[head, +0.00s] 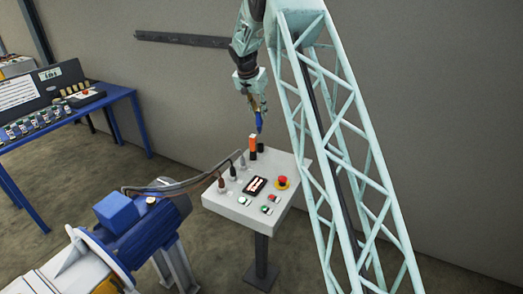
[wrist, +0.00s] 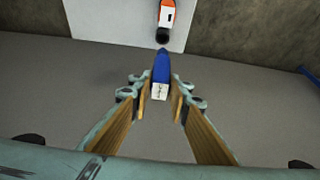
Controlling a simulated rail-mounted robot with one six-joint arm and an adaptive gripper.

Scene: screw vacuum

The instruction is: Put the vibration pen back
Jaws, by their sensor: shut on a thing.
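My gripper (head: 257,108) is shut on a blue pen, which points down above the back of the control panel in the head view (head: 259,123). In the wrist view the pen (wrist: 161,72) sits between the fingertips of my gripper (wrist: 160,92), with a white marked patch on its near end. An orange pen-like piece (head: 253,143) stands upright at the panel's back edge. Beside it is a short black round holder (head: 261,148). In the wrist view the orange piece (wrist: 167,15) and the black holder (wrist: 162,36) lie just beyond the blue pen's tip. The pen is apart from the holder.
The pale control panel (head: 222,205) stands on a post. It carries a red emergency button (head: 282,182), a small display (head: 256,185) and several cable plugs. A blue and yellow machine (head: 140,225) stands at lower left. A blue table (head: 95,104) with equipment is at far left.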

